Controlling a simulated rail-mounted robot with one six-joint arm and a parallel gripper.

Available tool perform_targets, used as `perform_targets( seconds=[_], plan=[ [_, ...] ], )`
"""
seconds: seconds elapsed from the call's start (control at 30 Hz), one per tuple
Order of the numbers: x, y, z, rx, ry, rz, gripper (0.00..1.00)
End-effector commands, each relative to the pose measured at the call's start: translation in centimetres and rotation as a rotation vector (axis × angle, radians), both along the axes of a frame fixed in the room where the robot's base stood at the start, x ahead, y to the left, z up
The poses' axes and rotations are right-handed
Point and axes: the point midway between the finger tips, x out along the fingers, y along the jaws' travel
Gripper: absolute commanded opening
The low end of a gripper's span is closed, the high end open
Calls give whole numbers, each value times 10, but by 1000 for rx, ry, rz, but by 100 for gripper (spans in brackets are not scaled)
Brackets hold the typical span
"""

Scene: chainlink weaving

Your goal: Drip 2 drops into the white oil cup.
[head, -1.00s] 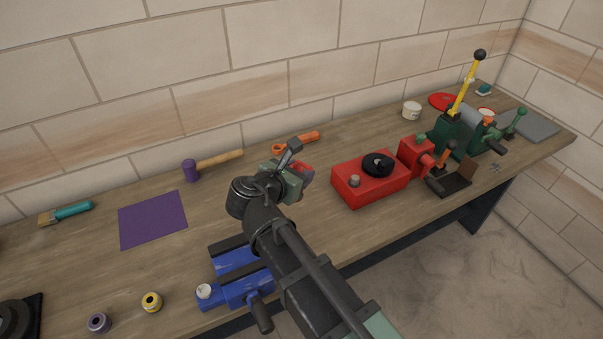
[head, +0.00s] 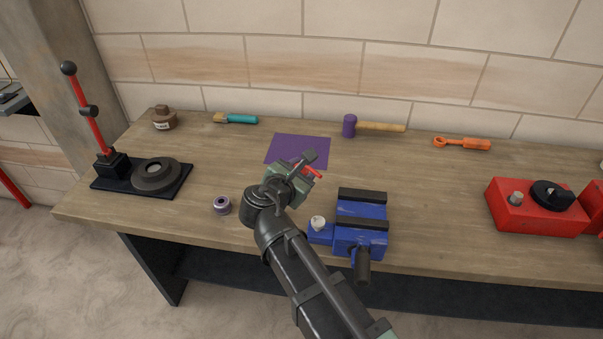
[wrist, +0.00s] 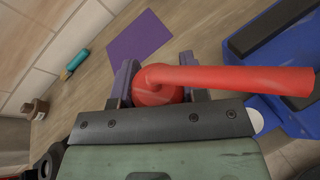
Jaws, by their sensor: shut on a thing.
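My gripper (head: 305,170) is shut on a red oiler with a long straight spout (wrist: 235,78). In the head view only a little of its red (head: 313,172) shows past my gripper. It is held above the bench, near the purple mat. In the wrist view the spout points right, toward the blue vise. A small round white piece (head: 318,223), which may be the white oil cup, sits at the left end of the blue vise (head: 362,212), to the right of my arm. It shows partly in the wrist view (wrist: 255,122). No drop is visible.
The purple mat (head: 285,148), mallet (head: 380,126), brush (head: 237,119) and brown bottle (head: 164,119) lie farther back. A red-levered press (head: 110,165) stands left, a red box (head: 535,215) right.

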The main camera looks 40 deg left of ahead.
Motion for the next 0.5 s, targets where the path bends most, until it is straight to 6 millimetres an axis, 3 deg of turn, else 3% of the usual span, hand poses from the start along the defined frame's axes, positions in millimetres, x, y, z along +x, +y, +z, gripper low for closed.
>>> perform_targets(
  seconds=[0.5],
  plan=[
    [3, 11, -37, 377, -106, 0, 12]
  ],
)
